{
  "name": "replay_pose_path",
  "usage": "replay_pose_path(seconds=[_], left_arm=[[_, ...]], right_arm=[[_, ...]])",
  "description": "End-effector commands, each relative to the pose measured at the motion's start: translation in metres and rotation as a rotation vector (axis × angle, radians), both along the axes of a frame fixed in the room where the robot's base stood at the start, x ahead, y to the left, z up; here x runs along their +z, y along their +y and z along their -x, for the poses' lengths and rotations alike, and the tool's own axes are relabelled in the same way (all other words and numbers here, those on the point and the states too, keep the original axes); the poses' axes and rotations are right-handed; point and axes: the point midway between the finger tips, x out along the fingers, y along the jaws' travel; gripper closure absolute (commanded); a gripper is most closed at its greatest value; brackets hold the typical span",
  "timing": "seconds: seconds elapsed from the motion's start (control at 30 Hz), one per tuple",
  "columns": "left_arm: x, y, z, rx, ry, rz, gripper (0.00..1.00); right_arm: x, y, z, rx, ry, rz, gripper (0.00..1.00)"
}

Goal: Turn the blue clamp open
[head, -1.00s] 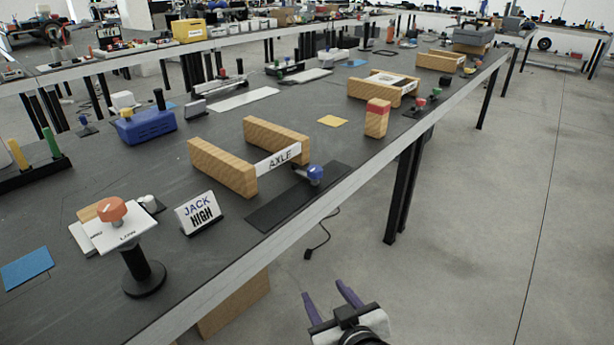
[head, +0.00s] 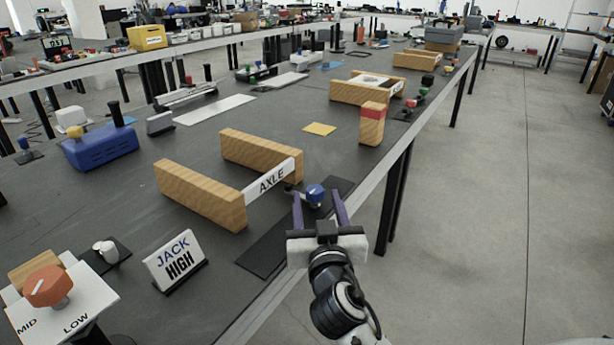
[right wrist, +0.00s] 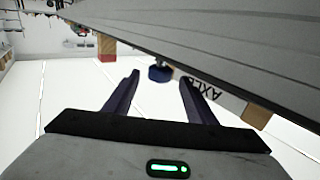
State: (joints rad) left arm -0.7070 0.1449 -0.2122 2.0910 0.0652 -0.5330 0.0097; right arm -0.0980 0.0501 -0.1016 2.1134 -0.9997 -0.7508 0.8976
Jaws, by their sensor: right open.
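The blue clamp (head: 315,194) is a small blue knob on a black strip (head: 262,250) near the table's front edge, beside the wooden stand labelled AXLE (head: 272,180). In the right wrist view the blue clamp (right wrist: 160,73) shows beyond and between the fingertips. My right gripper (head: 319,205) is open, with its two purple fingers on either side of the clamp in the head view. It holds nothing, and I cannot tell whether it touches the clamp. My left gripper is not in view.
A JACK HIGH sign (head: 174,262) and an orange knob (head: 47,286) on a white plate stand to the left. A wooden block with a red band (head: 372,123) stands behind to the right. Open floor (head: 470,240) lies right of the table edge.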

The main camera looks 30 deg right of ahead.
Motion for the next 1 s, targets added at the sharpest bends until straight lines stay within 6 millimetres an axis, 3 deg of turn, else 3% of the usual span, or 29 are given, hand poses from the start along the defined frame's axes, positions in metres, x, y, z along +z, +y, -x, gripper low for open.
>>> replay_pose_path(seconds=[0.2, 0.4, 0.83, 1.0], left_arm=[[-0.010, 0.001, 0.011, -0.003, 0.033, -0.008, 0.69], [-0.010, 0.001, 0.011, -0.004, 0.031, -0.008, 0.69], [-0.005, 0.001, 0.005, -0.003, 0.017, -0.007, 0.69], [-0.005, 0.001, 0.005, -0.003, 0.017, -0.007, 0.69]], right_arm=[[0.002, -0.021, -0.038, 0.000, -0.001, 0.004, 0.49], [0.001, -0.034, -0.063, 0.001, 0.000, 0.002, 0.49], [0.000, -0.040, -0.072, 0.001, 0.000, -0.001, 0.49], [0.000, -0.039, -0.072, 0.001, 0.001, 0.000, 0.78]])
